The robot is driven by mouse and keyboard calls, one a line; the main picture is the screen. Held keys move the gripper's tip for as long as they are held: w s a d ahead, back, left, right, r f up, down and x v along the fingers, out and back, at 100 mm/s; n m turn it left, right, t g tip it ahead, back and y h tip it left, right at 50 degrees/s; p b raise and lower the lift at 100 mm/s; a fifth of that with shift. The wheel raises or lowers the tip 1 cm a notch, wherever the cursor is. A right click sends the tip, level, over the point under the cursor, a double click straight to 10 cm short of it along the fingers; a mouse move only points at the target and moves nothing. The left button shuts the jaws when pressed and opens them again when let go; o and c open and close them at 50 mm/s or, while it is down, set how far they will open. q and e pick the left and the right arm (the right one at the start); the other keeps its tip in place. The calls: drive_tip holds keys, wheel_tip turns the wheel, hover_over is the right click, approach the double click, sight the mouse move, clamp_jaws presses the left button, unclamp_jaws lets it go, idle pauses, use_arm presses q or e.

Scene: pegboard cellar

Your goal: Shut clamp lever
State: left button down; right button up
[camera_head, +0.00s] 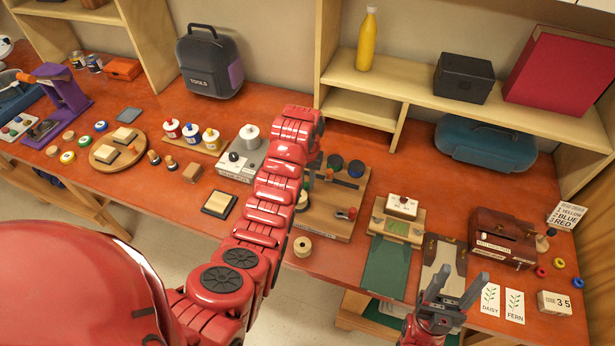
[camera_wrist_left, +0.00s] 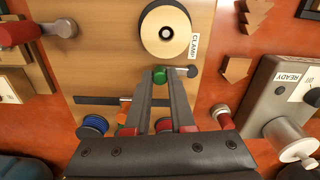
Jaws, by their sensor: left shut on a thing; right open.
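The clamp lever, a thin metal rod with a green knob (camera_wrist_left: 176,73), sits next to a label reading CLAMP (camera_wrist_left: 194,46) in the left wrist view. A round wooden disc with a pale centre (camera_wrist_left: 165,31) is just beyond it on the wooden board (camera_wrist_left: 112,60). My left gripper (camera_wrist_left: 165,76) is shut on the green knob, with the rod sticking out to the right. In the head view the board (camera_head: 330,222) is partly covered by my left arm, which hides most of that gripper. My right gripper (camera_head: 464,282) is open and empty over the front right of the bench.
A loose wooden spool (camera_head: 303,246) lies in front. A green mat (camera_head: 387,268) is to the right.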

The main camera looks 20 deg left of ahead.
use_arm(q)
drive_tip(key=shift+s+m+p, duration=0.3)
drive_tip(key=shift+m+p, duration=0.05)
drive_tip(key=shift+m, duration=0.45)
drive_tip(key=c, duration=0.8)
unclamp_jaws()
drive_tip(key=shift+o, duration=0.2)
drive_tip(key=shift+r, duration=0.1)
